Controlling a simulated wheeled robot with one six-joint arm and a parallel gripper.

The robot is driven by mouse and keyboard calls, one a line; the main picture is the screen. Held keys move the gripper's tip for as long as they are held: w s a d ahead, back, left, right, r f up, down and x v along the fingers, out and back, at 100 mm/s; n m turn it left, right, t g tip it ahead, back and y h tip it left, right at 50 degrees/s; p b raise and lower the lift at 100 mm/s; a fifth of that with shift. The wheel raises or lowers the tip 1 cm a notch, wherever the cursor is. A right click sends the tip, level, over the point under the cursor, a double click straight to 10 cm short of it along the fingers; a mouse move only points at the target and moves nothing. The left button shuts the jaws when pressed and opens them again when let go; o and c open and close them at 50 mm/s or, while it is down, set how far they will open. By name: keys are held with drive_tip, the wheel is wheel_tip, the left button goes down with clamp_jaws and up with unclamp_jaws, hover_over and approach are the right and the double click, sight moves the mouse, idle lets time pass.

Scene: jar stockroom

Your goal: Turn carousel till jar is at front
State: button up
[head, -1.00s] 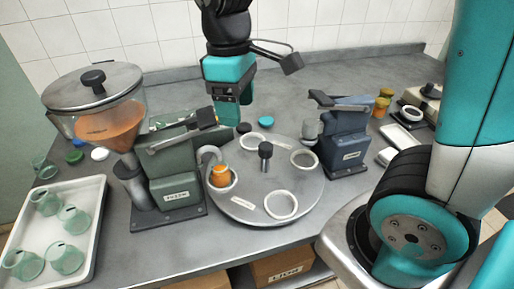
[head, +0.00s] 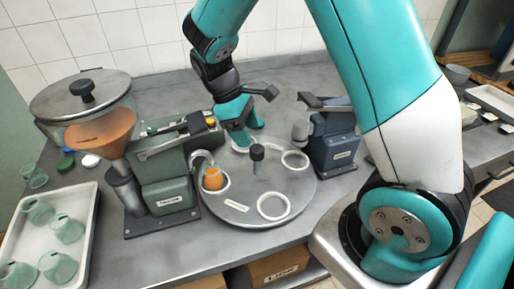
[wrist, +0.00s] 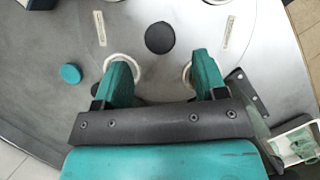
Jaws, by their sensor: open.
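The round grey carousel (head: 245,210) lies flat on the counter with white ring seats and a dark central knob (head: 257,154). The orange-filled jar (head: 212,178) sits in the left seat, under the filler's curved spout. My gripper (head: 241,140) is low at the carousel's back edge, by the back ring, behind the knob. In the wrist view my gripper (wrist: 161,70) is open with nothing between its fingers, and the knob (wrist: 160,37) shows just beyond the fingertips. Whether the fingers touch the carousel cannot be told. The jar is not seen in the wrist view.
The green filler machine (head: 165,175) with its hopper stands close left of the carousel; a blue-grey machine (head: 333,140) stands close right. A white tray (head: 90,215) of green glass jars is at far left. A teal lid (wrist: 70,73) lies beside the carousel.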

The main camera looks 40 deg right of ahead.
sight(256, 148)
drive_tip(key=x, duration=0.6)
drive_tip(key=shift+s+d+f, duration=0.1)
drive_tip(key=shift+s+f, duration=0.05)
drive_tip(key=shift+f, duration=0.15)
drive_tip(key=shift+c, duration=0.2)
clamp_jaws()
